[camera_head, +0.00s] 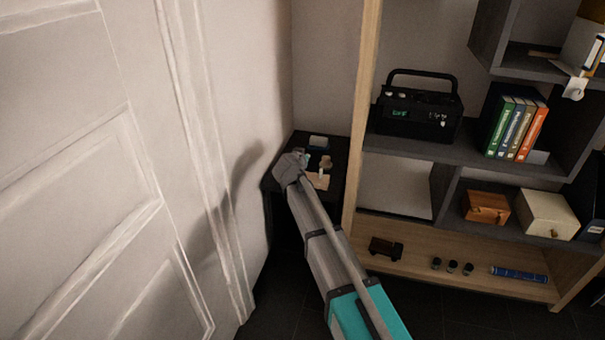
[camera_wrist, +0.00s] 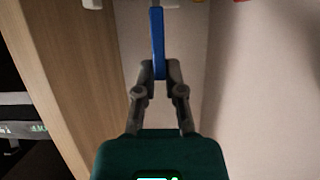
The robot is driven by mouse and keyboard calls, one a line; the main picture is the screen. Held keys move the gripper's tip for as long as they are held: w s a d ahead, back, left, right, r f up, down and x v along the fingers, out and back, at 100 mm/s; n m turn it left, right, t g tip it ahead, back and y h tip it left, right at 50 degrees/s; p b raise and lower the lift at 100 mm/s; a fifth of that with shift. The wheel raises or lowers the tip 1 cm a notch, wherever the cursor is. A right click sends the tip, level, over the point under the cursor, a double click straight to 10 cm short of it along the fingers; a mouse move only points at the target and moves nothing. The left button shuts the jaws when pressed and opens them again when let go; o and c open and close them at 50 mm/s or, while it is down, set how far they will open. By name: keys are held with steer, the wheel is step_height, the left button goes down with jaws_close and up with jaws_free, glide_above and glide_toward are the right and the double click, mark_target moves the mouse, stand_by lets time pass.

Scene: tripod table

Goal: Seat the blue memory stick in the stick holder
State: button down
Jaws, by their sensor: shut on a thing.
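The blue memory stick (camera_wrist: 158,42) shows upright in the wrist view, its lower end between the fingertips of my gripper (camera_wrist: 160,74). My gripper is shut on it. In the head view the end of my arm (camera_head: 289,168) is over the small dark table (camera_head: 337,175) in the corner, and the stick is too small to tell there. Several small things lie on that table, among them a pale tan piece (camera_head: 319,181) and a whitish-blue piece (camera_head: 318,142). I cannot tell which is the stick holder.
A panelled white door (camera_head: 90,180) stands left of the table. A wooden shelf upright (camera_head: 361,110) rises close on its right. The shelves hold a black radio (camera_head: 417,108), books (camera_head: 516,128), boxes (camera_head: 487,208) and a toy truck (camera_head: 386,247).

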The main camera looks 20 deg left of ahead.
steer(key=shift+w+a+f+b, duration=0.3)
steer(key=shift+w+f+b, duration=0.3)
steer(key=shift+f, duration=0.25)
steer(key=shift+w, duration=0.1)
steer(key=shift+w+a+f+b, duration=0.2)
steer(key=shift+w+f+b, duration=0.2)
steer(key=shift+f+b, duration=1.6)
steer(key=shift+f, duration=0.05)
steer(key=shift+f, duration=0.15)
steer(key=c, duration=0.7)
jaws_free()
steer(key=shift+c, duration=0.2)
steer(key=shift+r, duration=0.2)
